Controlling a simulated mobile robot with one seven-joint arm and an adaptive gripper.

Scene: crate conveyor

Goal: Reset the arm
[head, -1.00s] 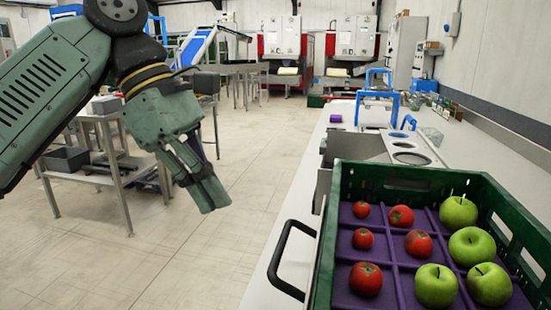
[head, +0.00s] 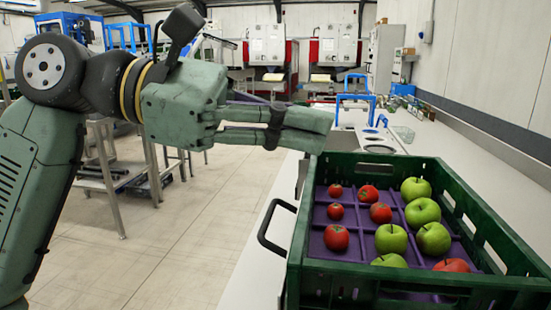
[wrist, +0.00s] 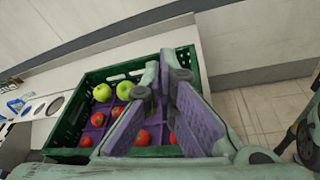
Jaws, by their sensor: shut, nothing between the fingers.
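My gripper (head: 325,130) is at the middle of the head view, held level and pointing right, above the far left corner of the green crate (head: 480,285). Its fingers are together with nothing between them. In the wrist view, the gripper (wrist: 165,80) shows its two purple finger pads in front of the crate (wrist: 195,75). My arm comes in from the left of the head view.
The crate stands on a white counter (head: 235,285) and has a purple divided insert (head: 320,215) with red tomatoes (head: 336,237) and green apples (head: 391,239). A black handle (head: 270,225) sticks out on its left. A wall runs along the right. Open floor lies left of the counter.

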